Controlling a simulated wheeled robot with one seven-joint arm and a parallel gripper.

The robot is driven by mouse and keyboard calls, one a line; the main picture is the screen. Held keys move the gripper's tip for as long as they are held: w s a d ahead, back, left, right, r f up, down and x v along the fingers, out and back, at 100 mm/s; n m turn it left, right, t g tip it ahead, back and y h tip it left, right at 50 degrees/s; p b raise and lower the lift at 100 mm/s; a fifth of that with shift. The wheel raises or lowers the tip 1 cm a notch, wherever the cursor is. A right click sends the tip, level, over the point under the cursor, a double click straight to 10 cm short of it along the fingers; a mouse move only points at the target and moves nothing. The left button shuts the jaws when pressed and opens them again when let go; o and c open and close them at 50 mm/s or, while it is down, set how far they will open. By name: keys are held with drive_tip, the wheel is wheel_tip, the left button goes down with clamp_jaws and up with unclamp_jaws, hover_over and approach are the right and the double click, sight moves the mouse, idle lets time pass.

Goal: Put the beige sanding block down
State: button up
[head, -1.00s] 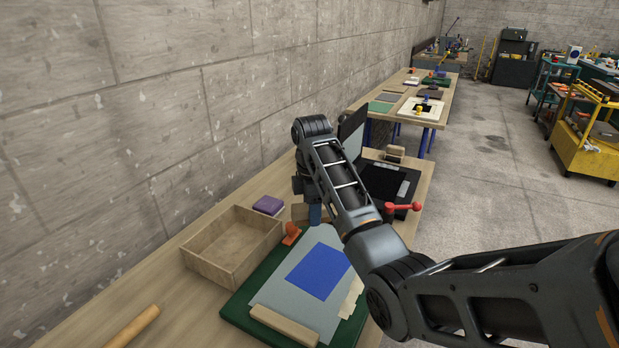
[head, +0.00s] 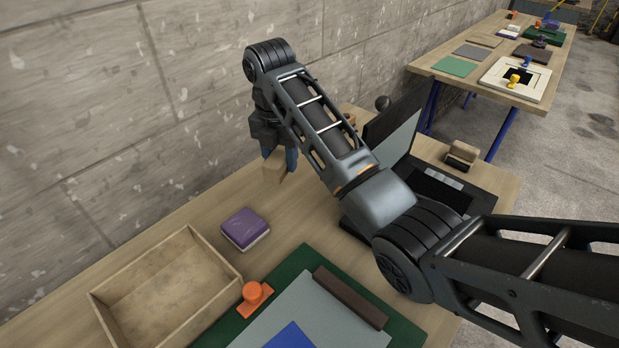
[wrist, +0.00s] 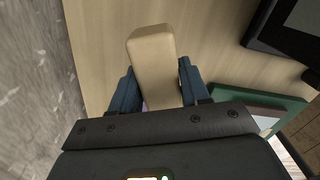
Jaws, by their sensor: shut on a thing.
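The beige sanding block (wrist: 152,62) is held between the two blue fingers of my gripper (wrist: 154,92) in the wrist view. In the head view the block (head: 274,172) shows below the fingers of my gripper (head: 279,158), near the wall side of the wooden workbench (head: 190,204). My gripper points down and is shut on the block. I cannot tell whether the block's underside touches the bench top.
A purple block (head: 244,227) lies on the bench nearer me, beside an open wooden box (head: 168,290). A black device with a raised lid (head: 392,130) stands to the right. The wall is close behind.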

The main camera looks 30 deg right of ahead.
drive_tip(key=shift+w+f, duration=0.2)
hover_over(285, 198)
wheel_tip(285, 198, down, 5)
drive_tip(key=shift+f+p, duration=0.1)
drive_tip(key=shift+p, duration=0.25)
drive_tip(key=shift+f, duration=2.2)
drive_tip(key=o, duration=1.1)
drive_tip(key=shift+f, duration=0.15)
drive_tip(key=shift+c, duration=0.2)
drive_tip(key=r, duration=1.1)
drive_tip(key=shift+s+a, duration=0.1)
drive_tip(key=shift+a, duration=0.1)
drive_tip(key=shift+r+p, duration=0.5)
drive_tip(key=shift+r, duration=0.2)
